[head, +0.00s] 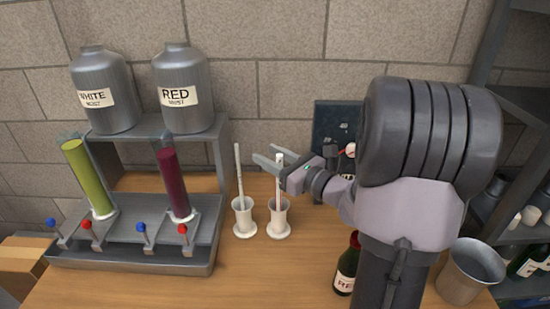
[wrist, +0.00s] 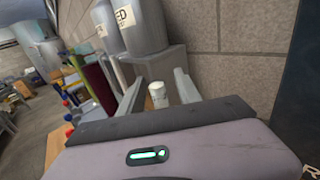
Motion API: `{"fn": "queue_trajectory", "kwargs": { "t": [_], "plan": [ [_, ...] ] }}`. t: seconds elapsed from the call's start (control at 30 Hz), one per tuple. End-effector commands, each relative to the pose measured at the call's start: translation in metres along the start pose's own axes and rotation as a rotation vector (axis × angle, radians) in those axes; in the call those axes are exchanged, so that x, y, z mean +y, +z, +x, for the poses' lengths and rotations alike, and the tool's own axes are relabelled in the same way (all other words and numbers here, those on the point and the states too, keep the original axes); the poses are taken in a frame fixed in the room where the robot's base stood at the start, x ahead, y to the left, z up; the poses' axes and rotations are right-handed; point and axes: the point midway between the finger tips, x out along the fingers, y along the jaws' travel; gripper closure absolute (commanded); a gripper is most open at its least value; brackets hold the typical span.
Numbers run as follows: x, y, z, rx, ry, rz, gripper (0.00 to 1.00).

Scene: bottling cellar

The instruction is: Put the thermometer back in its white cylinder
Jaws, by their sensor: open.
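Two small white cylinders stand side by side on the wooden table, the left one (head: 243,217) and the right one (head: 278,219). A thin pale rod (head: 238,168) leans in the left cylinder. The thermometer (head: 279,181), a thin rod with a white top and a reddish lower part, stands in the right cylinder, nearly upright. My gripper (head: 268,155) is open at the height of its top. In the wrist view the white top (wrist: 157,95) shows between the two open fingers; contact cannot be told. The other rod (wrist: 117,72) shows beyond the left finger.
A metal rack (head: 140,255) at left carries a green and a dark red tube, with two grey flasks (head: 182,90) behind. A dark bottle (head: 347,268) stands below my arm. A metal bucket (head: 470,272) is at right. A dark board (head: 335,125) leans on the wall.

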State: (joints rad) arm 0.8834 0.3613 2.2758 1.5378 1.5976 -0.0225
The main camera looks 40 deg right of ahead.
Motion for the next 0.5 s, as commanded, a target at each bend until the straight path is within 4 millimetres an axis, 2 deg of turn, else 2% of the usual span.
{"fn": "queue_trajectory", "kwargs": {
  "t": [0.07, 0.17, 0.5],
  "plan": [
    [-0.001, 0.001, -0.007, 0.0, -0.003, 0.001, 0.6],
    [-0.002, 0.003, -0.028, 0.0, -0.006, 0.003, 0.6],
    [-0.002, 0.003, -0.131, 0.0, -0.007, 0.002, 0.6]
  ]
}}
